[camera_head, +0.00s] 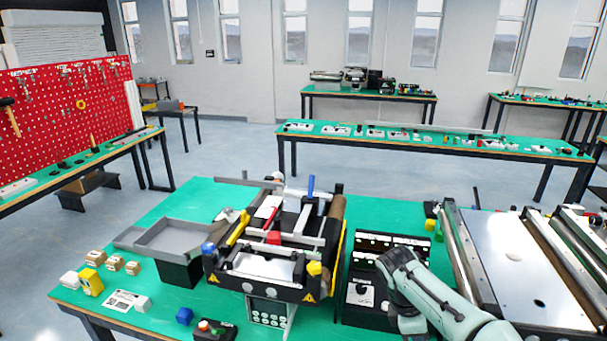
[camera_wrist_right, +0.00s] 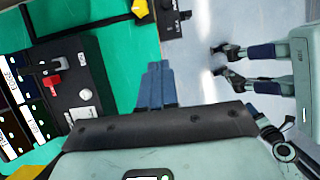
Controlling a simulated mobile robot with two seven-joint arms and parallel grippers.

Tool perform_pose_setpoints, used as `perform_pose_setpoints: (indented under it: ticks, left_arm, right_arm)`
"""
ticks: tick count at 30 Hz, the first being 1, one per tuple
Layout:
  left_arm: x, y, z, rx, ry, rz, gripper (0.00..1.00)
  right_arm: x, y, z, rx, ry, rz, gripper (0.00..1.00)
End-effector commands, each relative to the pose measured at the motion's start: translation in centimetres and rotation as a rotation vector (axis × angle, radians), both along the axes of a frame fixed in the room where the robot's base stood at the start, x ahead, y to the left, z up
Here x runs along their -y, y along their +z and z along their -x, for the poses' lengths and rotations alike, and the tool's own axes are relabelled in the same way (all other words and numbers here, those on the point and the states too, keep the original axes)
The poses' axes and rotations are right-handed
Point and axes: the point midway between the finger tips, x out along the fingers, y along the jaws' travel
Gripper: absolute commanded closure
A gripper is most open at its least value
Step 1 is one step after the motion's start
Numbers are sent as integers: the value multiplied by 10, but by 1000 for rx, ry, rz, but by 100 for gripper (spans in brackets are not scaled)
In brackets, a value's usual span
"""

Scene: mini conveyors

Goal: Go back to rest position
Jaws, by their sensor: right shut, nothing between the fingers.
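My right gripper (camera_wrist_right: 157,85) shows in the right wrist view with its blue-grey fingers together and nothing between them. It is beside the black control box (camera_wrist_right: 82,85), close to the green table's edge. In the head view my right arm comes in from the lower right and covers part of the control box (camera_head: 362,294); the fingertips cannot be made out there. My left arm and gripper do not show in the head view.
The mini conveyor (camera_head: 270,268) stands on the green table (camera_head: 210,196), left of my right arm. A grey tray (camera_head: 150,238) and small boxes (camera_head: 115,262) are farther left. A larger roller conveyor (camera_head: 515,260) is on the right. Bare floor (camera_wrist_right: 205,30) lies beyond the table edge.

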Motion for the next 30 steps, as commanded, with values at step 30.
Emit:
perform_pose_setpoints:
  ticks: [30]
  left_arm:
    - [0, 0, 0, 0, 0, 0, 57]
  right_arm:
    - [-123, -407, 267, 61, -1694, -414, 100]
